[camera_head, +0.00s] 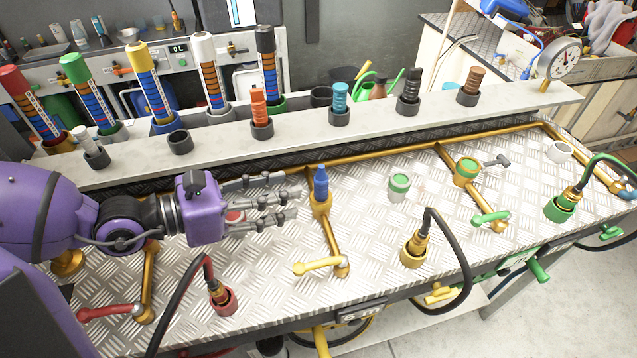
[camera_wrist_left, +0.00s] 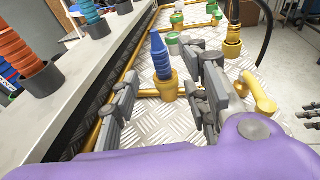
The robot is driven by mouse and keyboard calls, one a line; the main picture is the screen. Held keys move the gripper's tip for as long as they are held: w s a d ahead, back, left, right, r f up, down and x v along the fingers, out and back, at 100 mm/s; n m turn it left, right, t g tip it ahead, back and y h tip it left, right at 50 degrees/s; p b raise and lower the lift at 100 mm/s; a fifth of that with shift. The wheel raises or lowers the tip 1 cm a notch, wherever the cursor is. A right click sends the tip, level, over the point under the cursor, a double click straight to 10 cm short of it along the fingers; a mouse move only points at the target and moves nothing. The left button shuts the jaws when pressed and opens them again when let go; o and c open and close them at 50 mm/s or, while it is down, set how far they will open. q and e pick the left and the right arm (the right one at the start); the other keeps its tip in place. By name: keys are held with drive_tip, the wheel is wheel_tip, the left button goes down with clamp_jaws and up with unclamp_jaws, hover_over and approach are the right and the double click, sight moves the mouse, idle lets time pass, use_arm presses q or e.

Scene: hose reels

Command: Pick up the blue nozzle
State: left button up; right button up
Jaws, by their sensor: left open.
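The blue nozzle (camera_head: 321,181) stands upright in a brass fitting (camera_head: 321,207) on the diamond-plate bench. My left gripper (camera_head: 292,204) is open, with its fingers pointing right toward the nozzle and a short gap between them. In the left wrist view the blue nozzle (camera_wrist_left: 160,57) stands in its brass fitting beyond and between the spread fingers of my left gripper (camera_wrist_left: 165,95). Nothing is between the fingers.
A raised shelf (camera_head: 300,128) with several colored nozzles in dark cups runs behind. A yellow-handled valve (camera_head: 318,266) lies in front of the nozzle. A green-ringed cup (camera_head: 399,187) stands to its right, and a black hose (camera_head: 455,255) loops at front right.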

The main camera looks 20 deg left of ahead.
sight(321, 186)
use_arm(q)
drive_tip(key=shift+r+x, duration=0.2)
drive_tip(key=shift+x, duration=0.75)
drive_tip(key=p+x, duration=0.2)
drive_tip(key=x, duration=0.2)
drive_tip(key=shift+w+d+f, duration=0.15)
drive_tip(key=shift+w+d, duration=0.05)
drive_tip(key=shift+w, duration=0.05)
clamp_jaws()
